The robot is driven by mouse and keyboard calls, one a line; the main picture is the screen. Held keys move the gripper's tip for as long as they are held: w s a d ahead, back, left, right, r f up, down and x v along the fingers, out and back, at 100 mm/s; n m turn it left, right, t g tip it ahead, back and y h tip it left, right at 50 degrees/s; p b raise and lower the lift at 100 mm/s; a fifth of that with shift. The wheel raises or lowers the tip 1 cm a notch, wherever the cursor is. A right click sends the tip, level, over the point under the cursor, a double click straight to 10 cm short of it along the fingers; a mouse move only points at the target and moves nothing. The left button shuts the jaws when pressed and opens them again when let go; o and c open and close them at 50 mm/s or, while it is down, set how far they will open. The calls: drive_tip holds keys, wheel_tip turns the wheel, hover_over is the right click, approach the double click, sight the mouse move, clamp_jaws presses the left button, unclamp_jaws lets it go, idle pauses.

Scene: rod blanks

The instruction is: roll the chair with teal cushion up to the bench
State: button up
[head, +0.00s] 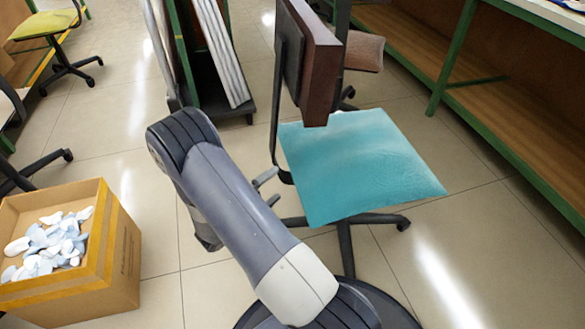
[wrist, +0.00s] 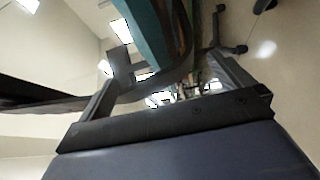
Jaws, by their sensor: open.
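The chair has a teal cushion (head: 360,162), a dark reddish-brown backrest (head: 318,65) on a black bent back bar (head: 277,125), and a wheeled black base (head: 345,235). My gripper (head: 268,188) is open beside the lower bend of the back bar, its body partly hidden behind my arm. In the wrist view the back bar (wrist: 150,90) crosses between the spread fingers, with the teal cushion (wrist: 148,30) beyond; I cannot tell whether they touch. The bench (head: 470,45), with green legs and a wooden lower shelf, runs along the right, apart from the chair.
A cardboard box (head: 120,260) of pale pieces stands at lower left. A cart with upright panels (head: 220,50) is behind the chair. Another chair with a brownish cushion (head: 364,50) stands close behind the backrest. A yellow-green chair (head: 42,26) is far left. Floor between cushion and bench is clear.

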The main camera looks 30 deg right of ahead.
sight(293, 172)
drive_tip(key=b+x, duration=0.2)
drive_tip(key=x, duration=0.7)
drive_tip(key=shift+s+f, duration=0.1)
drive_tip(key=shift+d, duration=0.6)
drive_tip(key=shift+c, duration=0.3)
drive_tip(key=c, duration=1.9)
drive_tip(key=shift+c, duration=0.2)
drive_tip(key=shift+f+b, duration=0.25)
drive_tip(key=shift+b, duration=0.15)
drive_tip(key=shift+d, duration=0.1)
